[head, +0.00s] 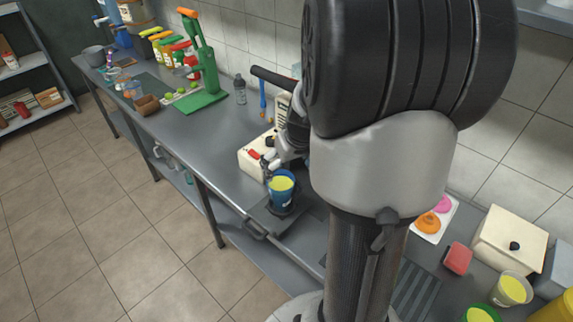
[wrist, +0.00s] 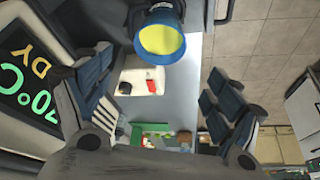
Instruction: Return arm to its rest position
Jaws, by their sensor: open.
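My gripper (wrist: 160,85) is open in the wrist view, with a dark finger on each side and nothing held between them. A blue cup (wrist: 168,12) with yellow liquid shows at the top of that view, clear of the fingers. In the head view the blue cup (head: 282,197) stands upright on a dark plate at the front of the grey counter. My arm fills the middle of the head view and reaches down beside the cup. The fingers are mostly hidden there, and I cannot tell the exact gap to the cup.
A white box (head: 250,158) with red and black knobs sits behind the cup. A lit display (wrist: 28,85) is close to the left finger. A green press (head: 203,75) and several bottles stand farther left. A lidded box (head: 508,240) and cups stand at right.

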